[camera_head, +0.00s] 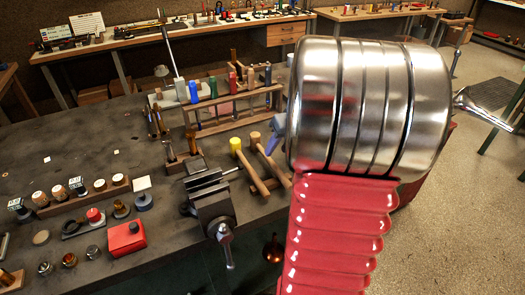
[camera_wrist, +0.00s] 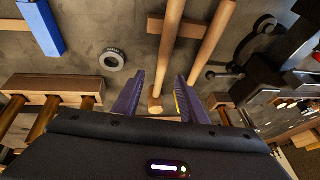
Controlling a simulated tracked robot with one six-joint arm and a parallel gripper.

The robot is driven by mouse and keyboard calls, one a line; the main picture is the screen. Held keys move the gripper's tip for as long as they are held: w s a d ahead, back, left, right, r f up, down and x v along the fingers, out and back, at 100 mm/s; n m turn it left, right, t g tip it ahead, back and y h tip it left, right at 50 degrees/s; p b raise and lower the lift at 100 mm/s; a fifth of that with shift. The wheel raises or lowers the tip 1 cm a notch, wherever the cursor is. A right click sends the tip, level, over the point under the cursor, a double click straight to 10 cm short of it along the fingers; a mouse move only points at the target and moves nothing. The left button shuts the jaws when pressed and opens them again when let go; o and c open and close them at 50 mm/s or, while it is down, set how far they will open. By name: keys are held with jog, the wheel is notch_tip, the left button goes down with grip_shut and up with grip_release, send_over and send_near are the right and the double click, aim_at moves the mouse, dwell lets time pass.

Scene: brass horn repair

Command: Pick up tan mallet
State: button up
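The tan mallet (camera_head: 255,138) lies on the workbench in the head view, beside a yellow-headed mallet (camera_head: 236,144). In the wrist view the tan mallet (camera_wrist: 168,50) runs down from the top, its tan end between my purple fingers. My gripper (camera_wrist: 158,98) is open, with gaps visible on both sides of that end. The second handle (camera_wrist: 211,42) runs to the right finger, which mostly hides its yellow head. In the head view my gripper (camera_head: 273,138) is just right of the tan head, partly hidden by my arm. I cannot tell its exact height.
A vise (camera_head: 210,195) stands left of the mallets. A wooden rack (camera_head: 232,108) with several coloured tools stands behind them. A wooden block with brass rods (camera_wrist: 55,88) is left of my fingers in the wrist view.

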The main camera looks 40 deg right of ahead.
aim_at(270, 161)
jog(key=shift+w+f, duration=0.25)
jog(key=shift+f, duration=0.35)
jog(key=shift+w+x, duration=0.15)
jog(key=shift+x, duration=1.15)
jog(key=shift+w+x, duration=0.15)
jog(key=shift+x, duration=1.15)
jog(key=shift+a+r, duration=0.1)
jog(key=shift+c, duration=0.4)
grip_shut()
